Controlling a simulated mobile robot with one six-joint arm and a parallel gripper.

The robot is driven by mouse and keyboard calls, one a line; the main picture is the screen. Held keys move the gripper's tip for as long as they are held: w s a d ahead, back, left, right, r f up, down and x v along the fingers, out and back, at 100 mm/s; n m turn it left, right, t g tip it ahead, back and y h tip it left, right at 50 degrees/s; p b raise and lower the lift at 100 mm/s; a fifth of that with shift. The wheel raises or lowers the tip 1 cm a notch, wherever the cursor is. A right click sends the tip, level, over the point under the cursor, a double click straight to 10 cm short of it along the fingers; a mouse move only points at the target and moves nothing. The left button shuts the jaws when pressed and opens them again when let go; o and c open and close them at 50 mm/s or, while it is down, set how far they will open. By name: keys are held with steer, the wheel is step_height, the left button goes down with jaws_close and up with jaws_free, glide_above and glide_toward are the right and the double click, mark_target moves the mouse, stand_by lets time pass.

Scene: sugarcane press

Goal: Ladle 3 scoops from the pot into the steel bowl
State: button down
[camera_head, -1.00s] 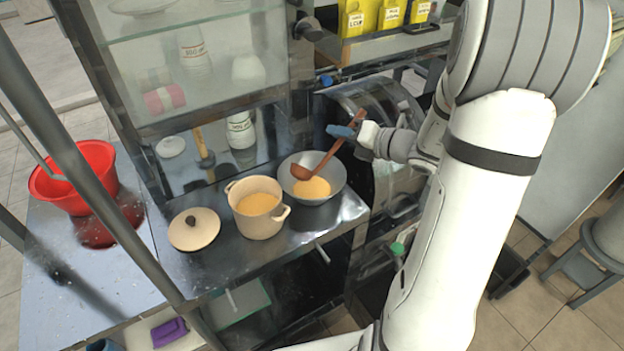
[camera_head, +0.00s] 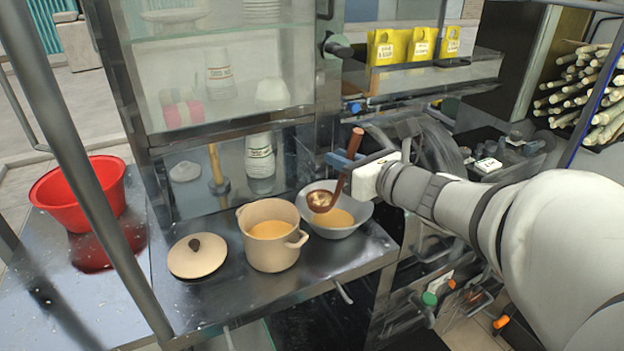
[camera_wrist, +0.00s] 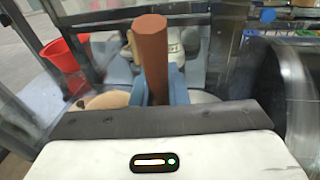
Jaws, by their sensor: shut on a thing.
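A cream pot (camera_head: 270,249) with orange liquid inside stands open on the steel counter. The steel bowl (camera_head: 364,214) stands just right of it and holds orange liquid too. My gripper (camera_head: 340,160) is shut on the handle of a brown ladle (camera_head: 337,193). The ladle hangs over the bowl with its cup above the liquid; some pale content shows in the cup. In the wrist view the ladle handle (camera_wrist: 151,60) stands upright between the blue fingers, and it hides part of the scene behind. The cup is not visible there.
A round cream lid (camera_head: 190,262) lies left of the pot. A red basin (camera_head: 75,200) stands at the far left. A glass cabinet with bottles rises behind the counter. Yellow packs (camera_head: 420,45) sit on a shelf at the back right.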

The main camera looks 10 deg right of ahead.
mark_target(350, 145)
steer(key=shift+w, duration=0.1)
steer(key=shift+r, duration=0.15)
steer(key=shift+r+p, duration=1.3)
steer(key=shift+r, duration=0.2)
steer(key=shift+f, duration=0.1)
